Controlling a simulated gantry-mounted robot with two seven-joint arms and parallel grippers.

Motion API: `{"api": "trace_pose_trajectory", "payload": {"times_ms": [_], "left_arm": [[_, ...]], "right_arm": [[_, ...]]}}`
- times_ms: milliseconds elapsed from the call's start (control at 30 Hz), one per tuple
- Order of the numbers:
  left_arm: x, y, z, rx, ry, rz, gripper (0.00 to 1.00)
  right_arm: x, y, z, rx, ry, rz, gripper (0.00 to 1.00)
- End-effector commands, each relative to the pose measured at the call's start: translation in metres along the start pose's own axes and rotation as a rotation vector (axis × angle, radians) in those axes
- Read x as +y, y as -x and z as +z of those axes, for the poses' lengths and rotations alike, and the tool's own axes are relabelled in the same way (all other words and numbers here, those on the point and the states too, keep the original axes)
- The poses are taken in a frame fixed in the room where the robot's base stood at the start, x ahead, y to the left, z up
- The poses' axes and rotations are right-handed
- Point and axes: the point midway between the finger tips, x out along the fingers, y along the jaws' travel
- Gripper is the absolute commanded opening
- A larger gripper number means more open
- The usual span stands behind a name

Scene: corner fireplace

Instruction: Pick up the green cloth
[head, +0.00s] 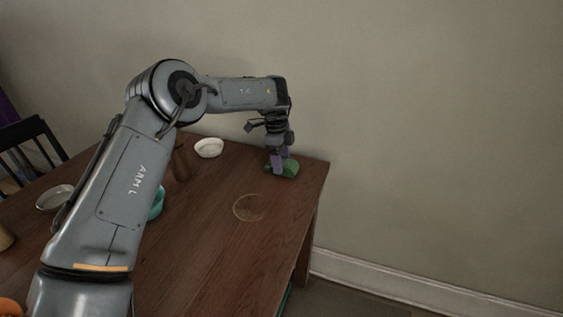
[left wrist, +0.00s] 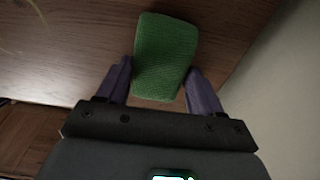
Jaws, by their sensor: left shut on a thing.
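The green cloth (head: 290,169) is at the far right corner of the wooden table, partly hidden by my left gripper in the head view. In the left wrist view the cloth (left wrist: 165,55) is a thick, textured green block. My left gripper (head: 279,166) points down at it, and its purple fingers are shut on the cloth. In the left wrist view the fingers of the left gripper (left wrist: 158,72) lie on either side of the cloth's near part. Whether the cloth touches the table is hard to tell. My right gripper is not in view.
The wooden table (head: 215,255) ends just right of the cloth, close to the wall. A white bowl (head: 209,148) stands to the left. A teal bowl (head: 156,203) is partly behind my arm. A pale bowl (head: 54,198) sits far left. A thin ring (head: 248,207) shows on the tabletop.

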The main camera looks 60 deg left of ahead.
Motion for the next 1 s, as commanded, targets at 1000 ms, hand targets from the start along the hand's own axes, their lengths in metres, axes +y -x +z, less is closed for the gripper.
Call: {"api": "trace_pose_trajectory", "payload": {"times_ms": [1000], "left_arm": [[-0.001, 0.204, -0.025, -0.002, -0.001, -0.004, 0.37]], "right_arm": [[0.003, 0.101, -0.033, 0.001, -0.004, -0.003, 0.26]]}}
